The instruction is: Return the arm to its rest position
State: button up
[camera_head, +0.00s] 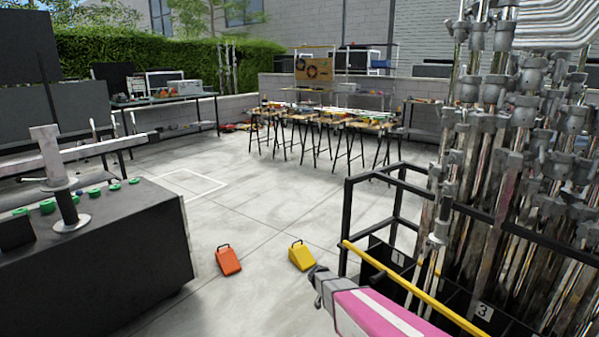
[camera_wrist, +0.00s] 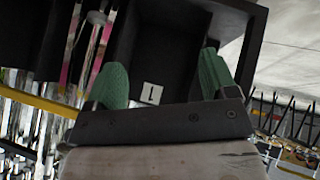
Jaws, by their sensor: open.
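My gripper (camera_wrist: 161,60) shows in the wrist view with its two green fingers spread wide apart. Nothing is between the fingers. Beyond them is a black bin rack (camera_wrist: 188,30) with a white label marked 1 (camera_wrist: 152,94). My gripper's fingers cannot be made out in the head view. A pink and grey shape at the bottom there may be part of my arm.
Many upright metal poles (camera_head: 510,180) fill the rack behind a yellow bar (camera_head: 415,287). A black case (camera_head: 110,260) stands at left. The middle floor is clear; tables (camera_head: 345,123) stand farther back.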

jog(key=s+r+n+g+y, duration=0.2)
jog(key=s+r+n+y, duration=0.5)
jog(key=s+r, duration=1.3)
jog(key=shift+s+d+r+n+y, duration=0.3)
jog(key=shift+s+r+n, duration=0.15)
jog(key=shift+r, duration=0.5)
